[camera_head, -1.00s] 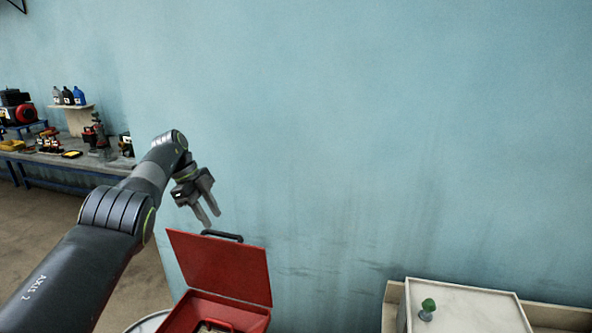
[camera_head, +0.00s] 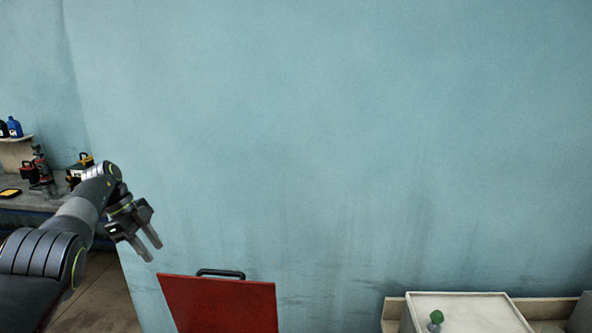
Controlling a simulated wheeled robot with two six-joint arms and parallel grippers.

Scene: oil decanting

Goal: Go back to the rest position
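My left gripper (camera_head: 148,249) is at the left of the head view, pointing down and to the right. Its two fingers stand apart with a gap between them, and nothing is held. It appears above and left of the raised lid of a red toolbox (camera_head: 222,303). My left arm comes in from the lower left edge. My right gripper is outside the view.
A white-topped cabinet (camera_head: 470,312) stands at the lower right, with a small green-topped item (camera_head: 436,318) on it. A workbench (camera_head: 40,201) with tools is at the far left. A blue wall (camera_head: 350,150) fills the back.

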